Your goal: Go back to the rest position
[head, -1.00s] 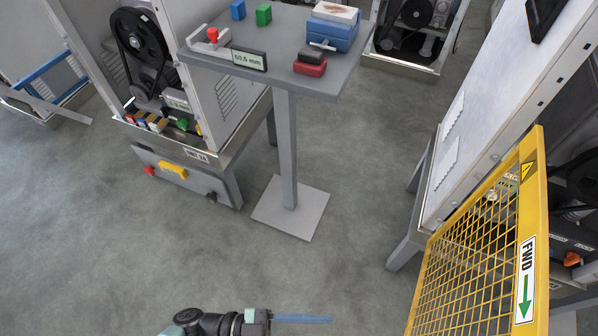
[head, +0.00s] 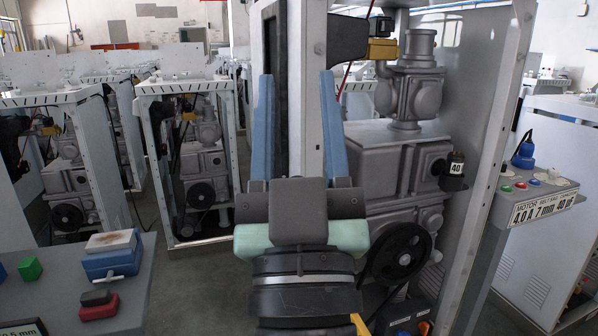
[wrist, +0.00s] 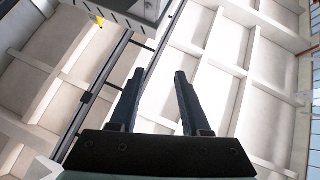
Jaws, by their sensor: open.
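My gripper (head: 298,120) is raised in the middle of the head view, its two blue fingers pointing up and well apart. Nothing is between them. It stands in front of an open dispenser frame (head: 498,130) with grey pump parts inside, and hides part of that frame's left post. In the wrist view my gripper (wrist: 160,98) is also open and empty, with a pale ceiling of beams behind it. I cannot tell from these views how far the fingers are from the frame.
A grey table (head: 150,290) at lower left holds a blue vise (head: 112,262), a green block (head: 30,268) and a red-and-black piece (head: 98,305). A capacitor marked 40 (head: 456,168) sits inside the frame. A shelf with a label (head: 541,207) is at right. More dispenser frames stand behind.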

